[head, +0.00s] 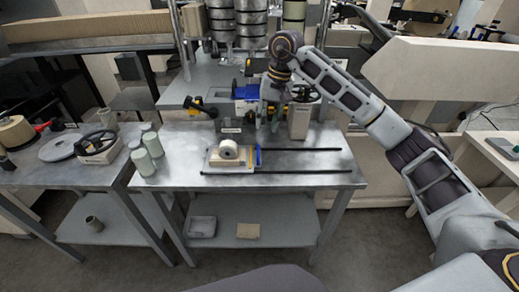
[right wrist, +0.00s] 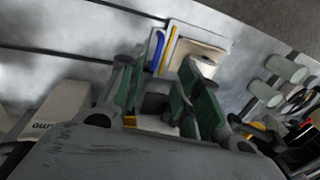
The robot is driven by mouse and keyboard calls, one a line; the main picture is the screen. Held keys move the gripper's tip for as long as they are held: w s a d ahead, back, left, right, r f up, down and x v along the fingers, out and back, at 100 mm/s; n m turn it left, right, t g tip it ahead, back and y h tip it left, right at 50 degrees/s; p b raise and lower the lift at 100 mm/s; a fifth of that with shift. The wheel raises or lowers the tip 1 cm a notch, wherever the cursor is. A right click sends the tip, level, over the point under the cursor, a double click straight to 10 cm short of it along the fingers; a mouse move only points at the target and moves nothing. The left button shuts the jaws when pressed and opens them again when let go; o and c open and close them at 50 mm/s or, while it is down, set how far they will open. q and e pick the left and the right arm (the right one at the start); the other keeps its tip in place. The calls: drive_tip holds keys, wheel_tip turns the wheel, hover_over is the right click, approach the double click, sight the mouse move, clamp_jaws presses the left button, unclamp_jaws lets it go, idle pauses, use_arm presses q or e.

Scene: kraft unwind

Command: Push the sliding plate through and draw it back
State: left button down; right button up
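The sliding plate (head: 215,163) is a pale tan plate carrying a white roll (head: 229,149). It sits at the left end of two dark parallel rails (head: 310,150) on the grey metal table. A blue upright piece (head: 258,156) and a yellow strip stand at its right edge. In the right wrist view the plate (right wrist: 202,52) lies beyond my fingers, with the blue piece (right wrist: 156,48) beside it. My right gripper (head: 268,118) hangs behind and above the plate, apart from it. Its green-padded fingers (right wrist: 160,75) are spread and empty. My left gripper is out of view.
Green-grey cylinders (head: 152,144) stand left of the plate. A handwheel unit (head: 97,148) is on the left table. A machine with a grey-white box (head: 299,122) stands at the table's back. The tabletop along the rails to the right is clear.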

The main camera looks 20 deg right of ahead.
sight(258, 152)
drive_tip(key=f, duration=0.4)
drive_tip(key=a+f, duration=0.1)
drive_tip(key=f, duration=0.3)
drive_tip(key=a+f, duration=0.1)
drive_tip(key=f, duration=0.3)
drive_tip(key=shift+w+a, duration=0.15)
drive_tip(key=shift+w, duration=0.15)
clamp_jaws()
